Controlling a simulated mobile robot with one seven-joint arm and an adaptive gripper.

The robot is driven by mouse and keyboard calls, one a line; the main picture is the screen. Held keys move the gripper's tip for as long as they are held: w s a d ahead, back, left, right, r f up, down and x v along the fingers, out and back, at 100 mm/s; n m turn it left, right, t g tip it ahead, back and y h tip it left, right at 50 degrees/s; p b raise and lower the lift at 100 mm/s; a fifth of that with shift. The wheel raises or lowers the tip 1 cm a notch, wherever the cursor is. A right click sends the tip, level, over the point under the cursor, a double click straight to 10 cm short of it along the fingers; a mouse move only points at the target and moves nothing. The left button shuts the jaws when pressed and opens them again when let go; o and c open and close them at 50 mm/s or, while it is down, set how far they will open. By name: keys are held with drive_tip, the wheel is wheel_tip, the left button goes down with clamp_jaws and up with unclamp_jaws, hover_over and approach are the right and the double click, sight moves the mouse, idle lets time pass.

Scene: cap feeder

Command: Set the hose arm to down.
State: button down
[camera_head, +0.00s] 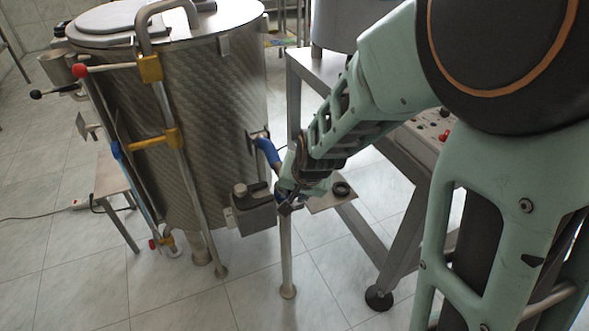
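A short arm with a blue sleeve (267,150), which looks like the hose arm, comes off a bracket on the right side of the steel tank (190,130). It slopes down to the right, and its lower end meets my gripper (287,203) in the picture. My gripper is small and dark here, at the end of my green arm, just right of a grey box-shaped unit (254,208). My own wrist covers part of the gripper and the sleeve's lower end. I cannot tell whether the fingers are shut or touch the sleeve.
A steel-framed machine stand (385,235) is at the right, with a red-button panel (432,128). A small plate with a black ring (340,189) is beside my wrist. A bent pipe with yellow clamps (150,68) and a red-knobbed lever (80,70) are on the tank. Tiled floor is clear in front.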

drive_tip(key=shift+d+f+b, duration=0.1)
drive_tip(key=shift+f+b, duration=0.2)
drive_tip(key=shift+f, duration=0.45)
drive_tip(key=c, duration=1.7)
unclamp_jaws()
drive_tip(key=shift+o, duration=0.2)
drive_tip(key=shift+r, duration=0.1)
wheel_tip(320, 180, up, 10)
drive_tip(key=shift+f, duration=0.1)
